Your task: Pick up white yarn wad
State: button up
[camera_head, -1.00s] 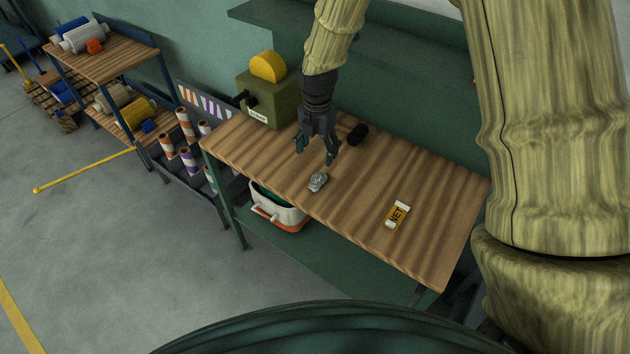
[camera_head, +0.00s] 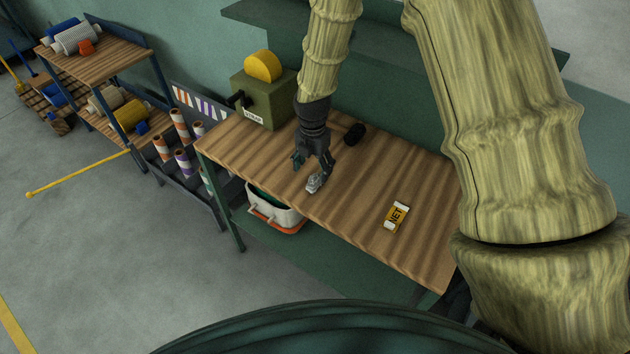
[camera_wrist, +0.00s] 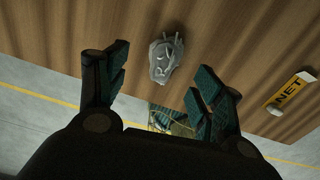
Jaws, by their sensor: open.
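The white yarn wad (camera_head: 314,184) is a small greyish-white crumpled lump on the wooden table, near its front edge. It also shows in the wrist view (camera_wrist: 166,57), ahead of my fingers and roughly between their lines. My gripper (camera_head: 313,170) is just above and behind the wad, pointing down. In the wrist view my gripper (camera_wrist: 162,80) has its two fingers wide apart with nothing between them. In the head view the fingers partly cover the wad, and I cannot tell if they touch it.
A yellow-and-white NET roll (camera_head: 397,217) lies on the table (camera_head: 350,215) to the right. A black cylinder (camera_head: 355,133) lies behind my gripper. A green box with a yellow disc (camera_head: 264,98) stands at the table's back left. A white bin (camera_head: 272,212) is below the front edge.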

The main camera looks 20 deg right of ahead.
aim_at(315, 179)
jog(key=shift+s+d+f+p, duration=0.1)
jog(key=shift+s+f+p, duration=0.05)
jog(key=shift+f+p, duration=0.45)
jog(key=shift+s+d+f+p, duration=0.15)
jog(key=shift+f+p, duration=0.2)
jog(key=shift+f, duration=0.35)
jog(key=shift+f+p, duration=0.35)
jog(key=shift+f, duration=0.9)
jog(key=c, duration=0.8)
